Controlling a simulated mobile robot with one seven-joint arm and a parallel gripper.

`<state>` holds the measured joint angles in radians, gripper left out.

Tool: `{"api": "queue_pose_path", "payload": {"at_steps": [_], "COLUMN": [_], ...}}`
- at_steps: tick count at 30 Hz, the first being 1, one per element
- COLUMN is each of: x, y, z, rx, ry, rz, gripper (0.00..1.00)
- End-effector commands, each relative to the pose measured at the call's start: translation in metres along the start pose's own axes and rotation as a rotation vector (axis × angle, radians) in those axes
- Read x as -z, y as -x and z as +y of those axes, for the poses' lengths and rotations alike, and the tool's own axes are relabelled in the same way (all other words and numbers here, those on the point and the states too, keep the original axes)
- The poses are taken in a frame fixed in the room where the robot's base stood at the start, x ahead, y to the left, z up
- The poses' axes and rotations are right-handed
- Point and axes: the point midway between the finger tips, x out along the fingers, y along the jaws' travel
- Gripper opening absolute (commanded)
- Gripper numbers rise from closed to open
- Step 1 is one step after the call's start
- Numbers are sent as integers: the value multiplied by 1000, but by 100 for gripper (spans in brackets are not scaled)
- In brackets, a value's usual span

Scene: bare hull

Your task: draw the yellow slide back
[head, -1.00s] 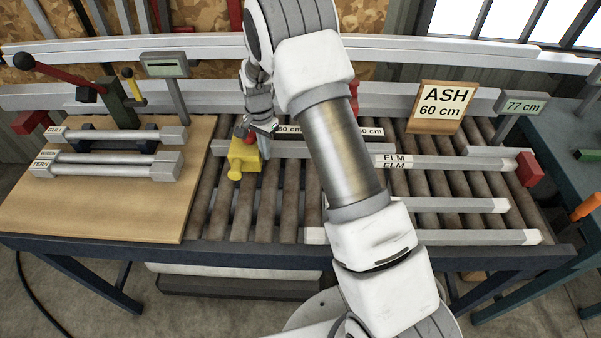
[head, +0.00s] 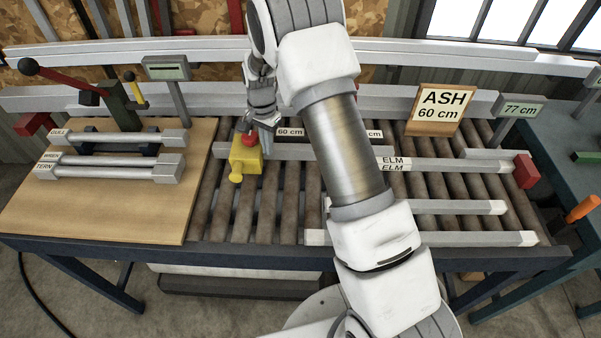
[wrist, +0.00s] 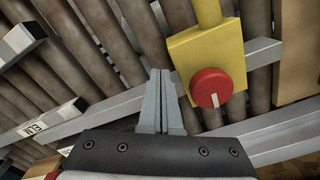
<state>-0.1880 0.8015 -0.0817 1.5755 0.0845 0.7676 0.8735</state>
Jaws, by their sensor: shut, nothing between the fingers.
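The yellow slide (head: 245,160) is a yellow block with a red knob (head: 249,139) on top and a yellow round-ended handle (head: 236,178) pointing toward the near side. It sits on a grey rail over the rollers, right of the wooden board. In the wrist view the slide (wrist: 211,58) is right of my fingers, its red knob (wrist: 211,87) facing the camera. My gripper (head: 268,148) is shut and empty, pointing down just right of the slide. In the wrist view my fingertips (wrist: 162,72) lie together beside the block's edge; I cannot tell whether they touch it.
A wooden board (head: 110,215) with metal bars lies left. Labelled grey bars (head: 450,163) lie across the rollers at right. An ASH 60 cm sign (head: 442,108) and a 77 cm display (head: 519,107) stand behind. Bare rollers (head: 270,205) lie on the near side.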

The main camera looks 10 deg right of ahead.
Motion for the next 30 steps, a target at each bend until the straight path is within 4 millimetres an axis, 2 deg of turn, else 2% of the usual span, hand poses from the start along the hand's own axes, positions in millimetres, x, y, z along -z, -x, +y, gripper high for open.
{"api": "queue_pose_path", "payload": {"at_steps": [22, 30], "x": [5, 6], "y": [46, 50], "z": [10, 11], "rx": [-1, -1], "ry": [-1, 0], "rz": [-1, -1], "gripper": [0, 0]}}
